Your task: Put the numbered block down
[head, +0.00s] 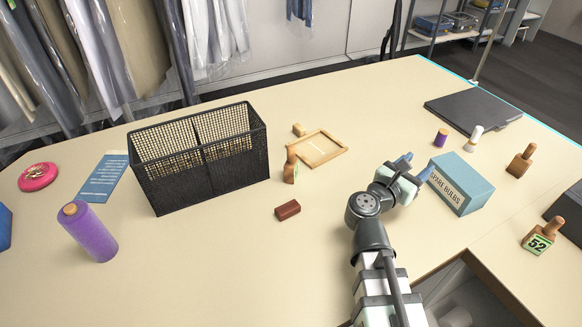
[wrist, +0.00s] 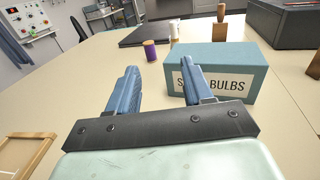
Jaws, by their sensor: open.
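The numbered block (head: 537,243) is a wooden piece with a knob handle and a green-framed face reading 52. It stands on the table at the far right in the head view, apart from my gripper. My gripper (head: 416,166) is open, with nothing between its blue fingers, and is just left of the spare bulbs box. The open fingers also show in the wrist view (wrist: 158,70), with the box close behind the right finger. A brown piece at the right edge of the wrist view may be the numbered block; its face is not readable there.
The blue-grey spare bulbs box (head: 462,184) lies between my gripper and the numbered block. A similar handled block (head: 520,160) stands behind it, another (head: 290,165) by the black mesh basket (head: 200,155). A dark case (head: 568,212) is near the right edge.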

